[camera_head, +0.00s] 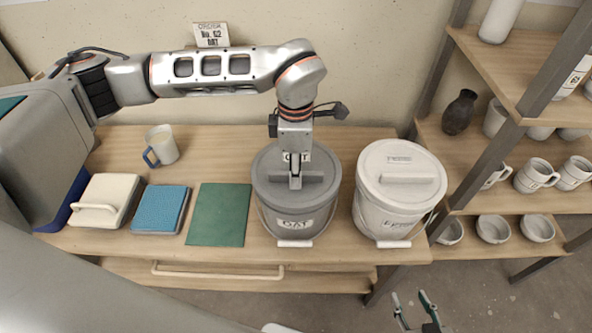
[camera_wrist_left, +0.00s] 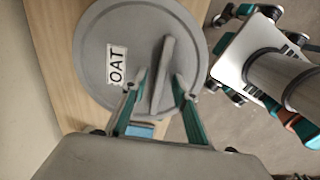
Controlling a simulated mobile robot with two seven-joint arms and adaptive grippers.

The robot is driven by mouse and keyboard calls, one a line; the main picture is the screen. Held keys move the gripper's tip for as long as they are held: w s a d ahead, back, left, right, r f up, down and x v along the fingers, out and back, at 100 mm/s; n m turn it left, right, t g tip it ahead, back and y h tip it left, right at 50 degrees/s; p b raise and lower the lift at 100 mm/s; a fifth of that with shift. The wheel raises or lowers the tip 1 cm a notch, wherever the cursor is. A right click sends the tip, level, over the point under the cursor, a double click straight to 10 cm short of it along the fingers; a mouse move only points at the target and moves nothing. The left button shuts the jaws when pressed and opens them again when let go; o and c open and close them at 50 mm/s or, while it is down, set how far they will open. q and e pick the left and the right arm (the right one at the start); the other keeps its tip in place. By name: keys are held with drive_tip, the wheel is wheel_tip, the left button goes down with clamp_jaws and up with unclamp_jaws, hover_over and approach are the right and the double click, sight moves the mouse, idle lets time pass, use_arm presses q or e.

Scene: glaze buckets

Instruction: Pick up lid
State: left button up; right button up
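The grey lid (camera_head: 322,180) with a bar handle sits on the grey OAT bucket (camera_head: 290,215) on the table. In the left wrist view the lid (camera_wrist_left: 100,40) shows an OAT label beside its raised bar handle (camera_wrist_left: 163,72). My left gripper (camera_wrist_left: 160,82) is open, with its fingers on either side of the handle and gaps visible. In the head view my left gripper (camera_head: 295,182) comes down from above and hides part of the handle. My right gripper (camera_head: 414,300) is open and empty, low in front of the table.
A white lidded bucket (camera_head: 400,185) stands close on the right. A green mat (camera_head: 219,215), a blue block (camera_head: 160,208), a cream handled block (camera_head: 107,198) and a mug (camera_head: 162,145) are on the left. A shelf (camera_head: 520,205) with pottery stands at the right.

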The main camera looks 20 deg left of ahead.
use_arm(q)
drive_tip(key=shift+f, duration=0.25)
idle(0.4)
drive_tip(key=shift+c, duration=0.3)
clamp_jaws()
